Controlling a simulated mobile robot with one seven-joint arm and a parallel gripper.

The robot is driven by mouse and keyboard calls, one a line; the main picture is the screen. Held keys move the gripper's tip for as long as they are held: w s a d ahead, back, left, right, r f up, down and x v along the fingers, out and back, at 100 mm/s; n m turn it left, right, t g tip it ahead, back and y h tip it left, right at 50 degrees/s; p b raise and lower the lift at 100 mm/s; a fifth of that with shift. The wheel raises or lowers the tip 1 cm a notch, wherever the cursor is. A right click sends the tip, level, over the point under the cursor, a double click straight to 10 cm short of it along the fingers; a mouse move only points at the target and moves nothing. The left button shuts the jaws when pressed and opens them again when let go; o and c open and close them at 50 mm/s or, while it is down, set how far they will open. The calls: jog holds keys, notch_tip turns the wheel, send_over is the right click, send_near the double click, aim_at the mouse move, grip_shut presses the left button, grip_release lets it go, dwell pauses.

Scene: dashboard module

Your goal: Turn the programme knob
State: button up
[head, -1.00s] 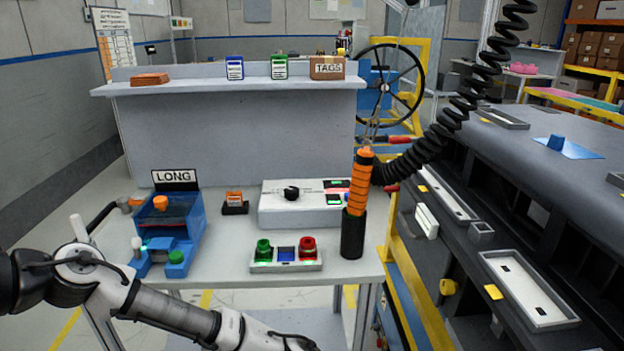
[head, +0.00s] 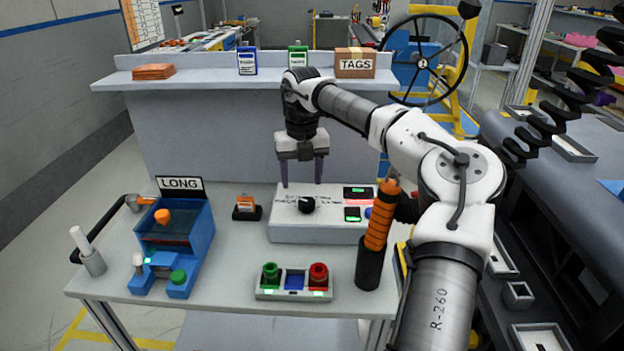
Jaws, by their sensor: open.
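The programme knob (head: 307,205) is a black round knob with a pale pointer mark. It sits on the sloped top of a light grey control box (head: 290,230) on the workbench. My gripper (head: 302,186) points down with its two dark fingers spread apart. It is above and slightly behind the knob in the picture, with nothing between the fingers. The fingers look clear of the knob; the exact height gap cannot be told. Printed marks on the box around the knob are too small to read.
An orange-handled tool (head: 379,220) stands in a black holder close right of the box, beside my arm. A button panel (head: 293,284) lies in front. A blue LONG unit (head: 175,245) and a small orange item (head: 246,207) are to the left. A shelf (head: 220,82) rises behind.

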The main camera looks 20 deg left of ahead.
aim_at(307, 201)
jog(key=shift+w+d+r, duration=0.3)
jog(key=shift+w+d, duration=0.05)
jog(key=shift+w, duration=0.1)
jog(key=shift+w+d, duration=0.15)
jog(key=f+p, duration=0.2)
jog(key=f, duration=0.5)
jog(key=shift+s+f, duration=0.2)
jog(key=c, duration=1)
